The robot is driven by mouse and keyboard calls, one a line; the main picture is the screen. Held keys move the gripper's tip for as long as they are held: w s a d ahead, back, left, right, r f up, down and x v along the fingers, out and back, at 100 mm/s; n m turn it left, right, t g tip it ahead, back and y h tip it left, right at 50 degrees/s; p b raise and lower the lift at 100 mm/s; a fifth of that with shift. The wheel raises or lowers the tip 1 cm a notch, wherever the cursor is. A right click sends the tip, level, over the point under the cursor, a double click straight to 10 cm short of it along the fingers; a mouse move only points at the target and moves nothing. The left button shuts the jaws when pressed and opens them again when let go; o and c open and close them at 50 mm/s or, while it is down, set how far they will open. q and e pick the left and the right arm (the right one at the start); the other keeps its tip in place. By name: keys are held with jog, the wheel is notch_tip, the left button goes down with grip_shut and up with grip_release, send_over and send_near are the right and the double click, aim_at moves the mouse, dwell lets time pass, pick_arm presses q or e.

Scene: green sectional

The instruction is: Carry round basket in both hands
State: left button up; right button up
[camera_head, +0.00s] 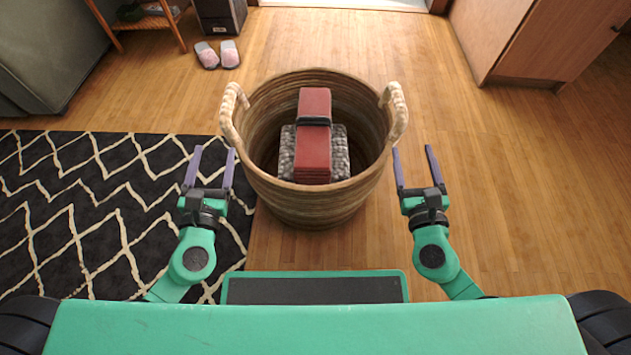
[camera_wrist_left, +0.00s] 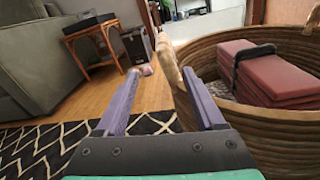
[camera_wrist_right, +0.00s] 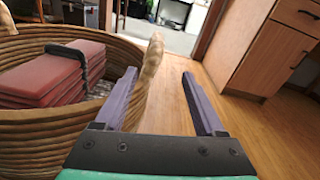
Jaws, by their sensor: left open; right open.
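The round woven basket (camera_head: 310,208) stands upright on the wood floor in front of me. It has a pale wrapped handle on the left (camera_head: 230,112) and one on the right (camera_head: 397,112). Inside lie a red strapped bundle (camera_head: 314,160) and a grey speckled item (camera_head: 341,160) under it. My left gripper (camera_head: 212,154) is open and empty, just in front of the left handle, which shows near its right finger in the left wrist view (camera_wrist_left: 172,72). My right gripper (camera_head: 413,152) is open and empty by the right handle, which shows near its left finger in the right wrist view (camera_wrist_right: 152,62).
A black patterned rug (camera_head: 100,210) lies at left, reaching near the basket. A grey-green sofa (camera_head: 50,50), a wooden side table (camera_head: 150,22) and pink slippers (camera_head: 218,55) are at back left. A wooden cabinet (camera_head: 530,45) stands at back right. Floor right of the basket is clear.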

aim_at(227, 106)
pick_arm(q)
jog(key=shift+m, duration=0.3)
jog(key=w, duration=1.4)
jog(key=shift+w+d+r+p, duration=0.2)
jog(key=shift+d+r+p, duration=0.1)
jog(key=shift+d, duration=0.05)
pick_arm(e)
jog(key=shift+n, duration=0.3)
jog(key=w, duration=1.4)
jog(key=shift+w+a+r, duration=0.2)
jog(key=shift+a+r, duration=0.05)
jog(key=shift+a, duration=0.05)
pick_arm(q)
grip_shut()
pick_arm(e)
grip_shut()
pick_arm(q)
jog(key=shift+a, duration=0.1)
pick_arm(e)
jog(key=shift+d, duration=0.1)
